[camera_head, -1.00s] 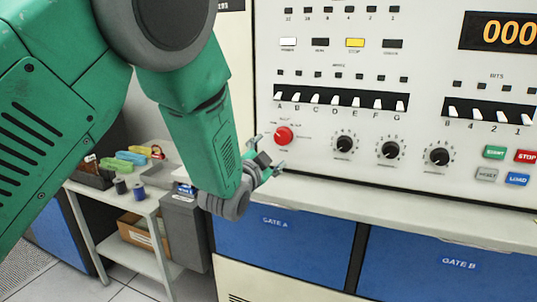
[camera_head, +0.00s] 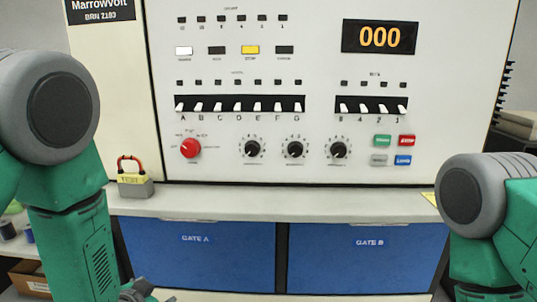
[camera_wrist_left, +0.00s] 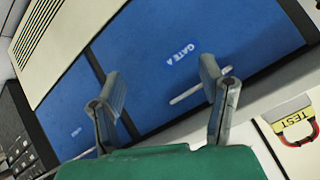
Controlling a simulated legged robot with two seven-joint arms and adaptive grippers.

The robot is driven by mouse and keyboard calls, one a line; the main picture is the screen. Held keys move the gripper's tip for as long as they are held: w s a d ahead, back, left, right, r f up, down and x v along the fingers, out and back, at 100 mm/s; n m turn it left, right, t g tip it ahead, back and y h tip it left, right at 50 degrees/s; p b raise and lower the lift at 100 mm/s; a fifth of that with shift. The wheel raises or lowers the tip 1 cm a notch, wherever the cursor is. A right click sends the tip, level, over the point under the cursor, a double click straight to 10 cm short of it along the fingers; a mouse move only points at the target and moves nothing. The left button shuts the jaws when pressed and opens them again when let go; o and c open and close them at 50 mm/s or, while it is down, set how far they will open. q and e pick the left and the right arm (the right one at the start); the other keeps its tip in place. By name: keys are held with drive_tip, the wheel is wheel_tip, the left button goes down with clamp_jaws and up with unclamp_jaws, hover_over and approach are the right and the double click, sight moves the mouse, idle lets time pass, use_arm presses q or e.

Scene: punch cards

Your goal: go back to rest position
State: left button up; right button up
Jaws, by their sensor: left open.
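My left gripper (camera_wrist_left: 165,100) is open and empty in the left wrist view, its two fingers apart in front of the blue GATE A drawer (camera_wrist_left: 190,75). In the head view only a small part of this gripper (camera_head: 138,290) shows at the bottom edge, below the ledge and in front of the cabinet. My left arm hangs down at the left side. My right arm comes in at the right edge, with its gripper out of the frame.
The control panel (camera_head: 330,80) has switches, a red knob (camera_head: 190,148), black dials and a display (camera_head: 380,36) reading 000. A TEST padlock-shaped block (camera_head: 134,180) stands on the ledge (camera_head: 240,203). The blue GATE B drawer (camera_head: 350,265) is shut. The ledge's middle is clear.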

use_arm(q)
drive_tip(key=s+f+n+g, duration=0.1)
drive_tip(key=s+f+g, duration=0.2)
drive_tip(key=s, duration=0.7)
drive_tip(key=s+a+f+n+g+b, duration=0.1)
drive_tip(key=s+f+n+g, duration=0.1)
drive_tip(key=s+f, duration=0.6)
drive_tip(key=s+f+n+g, duration=0.1)
drive_tip(key=s+f+g, duration=0.4)
drive_tip(key=s, duration=0.9)
drive_tip(key=shift+a+f+n, duration=0.15)
drive_tip(key=shift+a+n, duration=0.2)
drive_tip(key=shift+n, duration=0.05)
